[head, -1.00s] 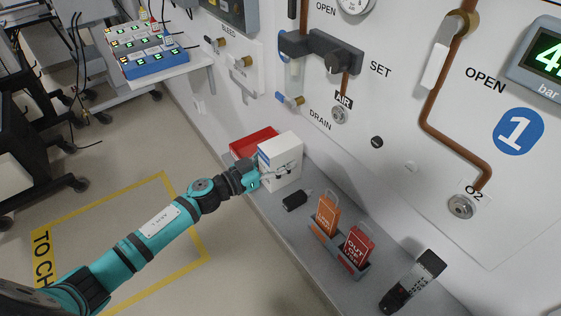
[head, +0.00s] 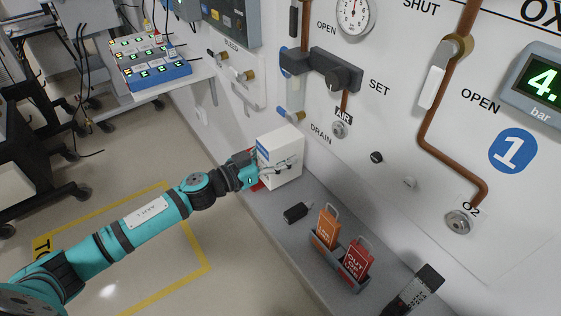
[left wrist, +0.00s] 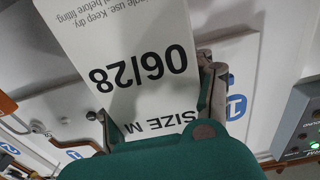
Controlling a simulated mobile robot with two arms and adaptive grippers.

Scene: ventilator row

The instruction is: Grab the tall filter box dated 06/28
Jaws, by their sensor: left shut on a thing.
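The tall white filter box (head: 283,150) has a blue band on one side. In the left wrist view the box (left wrist: 125,42) reads 06/28 and SIZE M upside down. My left gripper (head: 270,170) is shut on this box, with a finger across its side face. In the left wrist view, parts of my left gripper (left wrist: 165,105) flank the box. The box appears raised above the grey shelf (head: 262,205).
A bit of a red thing (head: 257,186) shows below the box, mostly hidden. A small black object (head: 297,212), an orange tag (head: 327,228) and a red tag (head: 357,260) sit along the shelf. Wall valves (head: 335,80) are above.

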